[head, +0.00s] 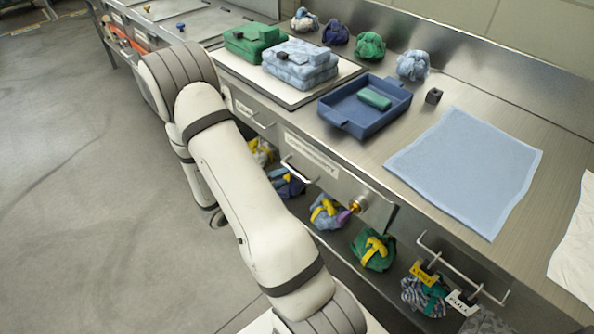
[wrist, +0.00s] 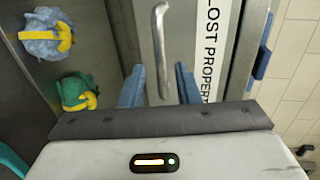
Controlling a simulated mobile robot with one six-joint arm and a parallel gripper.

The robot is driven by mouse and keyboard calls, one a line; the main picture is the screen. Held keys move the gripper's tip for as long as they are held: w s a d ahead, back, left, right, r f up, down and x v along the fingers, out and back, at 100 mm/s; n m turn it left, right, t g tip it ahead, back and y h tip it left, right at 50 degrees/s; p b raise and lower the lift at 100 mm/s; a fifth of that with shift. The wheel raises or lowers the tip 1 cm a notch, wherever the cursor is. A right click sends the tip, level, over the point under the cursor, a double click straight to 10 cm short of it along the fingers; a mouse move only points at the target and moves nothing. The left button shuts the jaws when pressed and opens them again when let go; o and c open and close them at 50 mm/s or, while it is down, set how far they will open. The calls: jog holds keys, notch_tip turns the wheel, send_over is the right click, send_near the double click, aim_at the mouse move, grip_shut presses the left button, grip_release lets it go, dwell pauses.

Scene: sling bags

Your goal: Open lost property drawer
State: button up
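The lost property drawer shows in the wrist view with its black-lettered white label (wrist: 210,45) and a metal bar handle (wrist: 162,50). In the head view, a labelled drawer front (head: 335,178) with a bar handle (head: 298,170) under the counter seems to be the same one and looks shut. My gripper (wrist: 160,85) is open in the wrist view, its two blue fingers apart with the handle in line between them. I cannot tell how deep the fingers reach around the handle. In the head view my arm hides the gripper.
Bags with yellow straps, one light blue (head: 328,212) and one green (head: 373,250), sit on the shelf below. A brass knob-like fitting (head: 357,204) is right of the handle. A blue tray (head: 350,115) and folded bags (head: 300,62) are on the counter. Open floor lies left.

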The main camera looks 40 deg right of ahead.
aim_at(294, 172)
jog(key=shift+x, duration=2.75)
jog(key=shift+c, duration=0.4)
grip_shut()
